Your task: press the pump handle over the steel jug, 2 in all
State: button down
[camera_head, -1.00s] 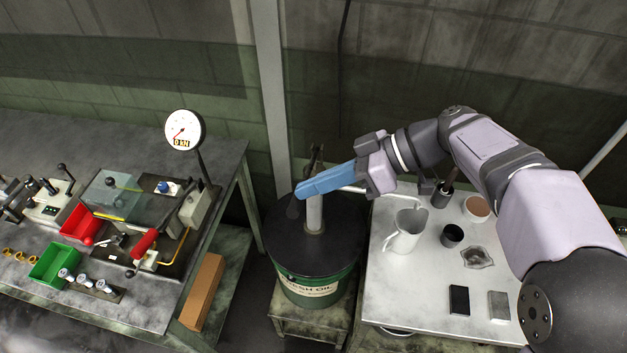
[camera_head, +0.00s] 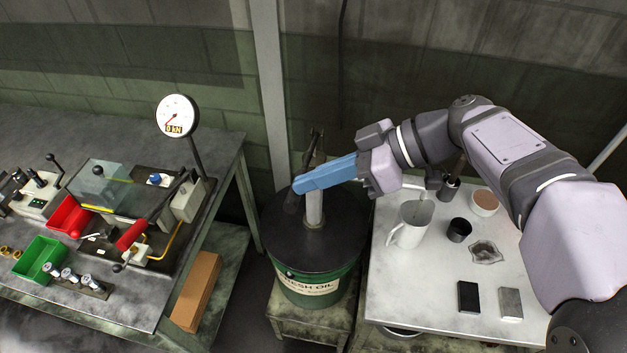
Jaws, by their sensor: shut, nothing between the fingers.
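The pump stands on the black lid (camera_head: 285,240) of a green drum labelled "FRESH OIL" (camera_head: 318,287). Its pale upright tube (camera_head: 314,208) rises from the lid, and its dark handle (camera_head: 293,200) shows at the left of the tube. The steel jug (camera_head: 409,226) stands upright on the pale table, right of the drum, below the pump's spout (camera_head: 413,187). My gripper (camera_head: 297,186) is shut and empty, its blue fingers reaching left across the top of the pump to the handle. I cannot tell whether they touch it.
The pale table (camera_head: 400,290) also holds a small black cup (camera_head: 458,230), a round tub (camera_head: 484,202), a crumpled rag (camera_head: 485,252) and two flat blocks. A bench with a press and a dial gauge (camera_head: 176,115) stands at the left.

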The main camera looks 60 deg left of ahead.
notch_tip(320, 180, down, 10)
jog(key=s+d+n+t+y+b, duration=0.1)
jog(key=n+t+y+b, duration=0.1)
jog(key=b, duration=2.1)
jog(key=shift+d+f+n, duration=0.15)
jog(key=shift+n, duration=0.25)
jog(key=shift+f+b, duration=0.1)
jog(key=shift+b, duration=0.25)
jog(key=w+d+r+p, duration=0.2)
jog(key=w+d+r, duration=0.3)
jog(key=d+r, duration=0.3)
notch_tip(320, 180, up, 2)
jog(key=shift+r+t+y, duration=0.2)
jog(key=shift+t+y, duration=0.1)
jog(key=shift+y, duration=0.1)
jog(key=shift+s, duration=0.1)
